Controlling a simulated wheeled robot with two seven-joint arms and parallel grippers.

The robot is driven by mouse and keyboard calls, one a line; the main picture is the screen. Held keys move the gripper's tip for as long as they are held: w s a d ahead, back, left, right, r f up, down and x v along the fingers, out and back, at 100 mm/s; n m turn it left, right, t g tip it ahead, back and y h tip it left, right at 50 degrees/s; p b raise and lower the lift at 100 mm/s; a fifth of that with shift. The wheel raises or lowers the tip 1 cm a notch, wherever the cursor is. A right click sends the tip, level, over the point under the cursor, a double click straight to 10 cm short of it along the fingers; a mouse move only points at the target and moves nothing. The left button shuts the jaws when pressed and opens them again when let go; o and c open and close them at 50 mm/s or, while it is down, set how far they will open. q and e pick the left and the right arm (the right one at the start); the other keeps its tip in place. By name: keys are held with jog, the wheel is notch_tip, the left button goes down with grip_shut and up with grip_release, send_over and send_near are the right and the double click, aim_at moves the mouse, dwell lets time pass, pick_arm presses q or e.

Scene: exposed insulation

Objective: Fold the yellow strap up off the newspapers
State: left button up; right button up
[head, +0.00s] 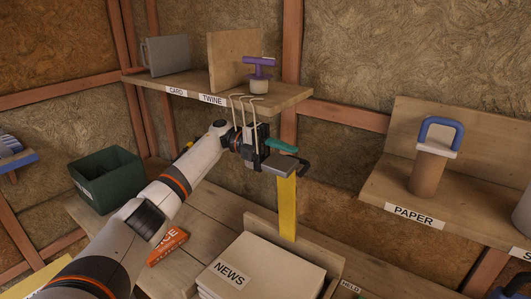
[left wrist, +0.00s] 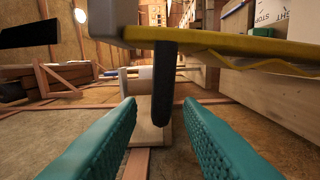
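The yellow strap (head: 288,210) stands upright at the back edge of the newspapers (head: 262,268), a pale stack labelled NEWS. Its top end has a grey block and a dark handle (head: 304,166). In the left wrist view the yellow strap (left wrist: 240,45) runs across the top, with the dark handle (left wrist: 163,85) extending from it. My left gripper (head: 284,148) is at the strap's top end. Its teal fingers are wide apart in the left wrist view (left wrist: 160,125), and the handle shows in the gap beyond them, apparently untouched. My right gripper is not in view.
A shelf (head: 285,97) labelled CARD and TWINE holds a purple-handled tool (head: 259,72) close above my left gripper. A green bin (head: 107,178) stands at left. A PAPER shelf (head: 462,215) with a blue-handled item (head: 430,160) is at right.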

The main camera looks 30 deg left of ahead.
pick_arm(q)
jog(key=a+b, duration=0.3)
jog(key=a, duration=0.5)
jog(key=shift+w+a, duration=0.3)
jog(key=shift+w, duration=0.05)
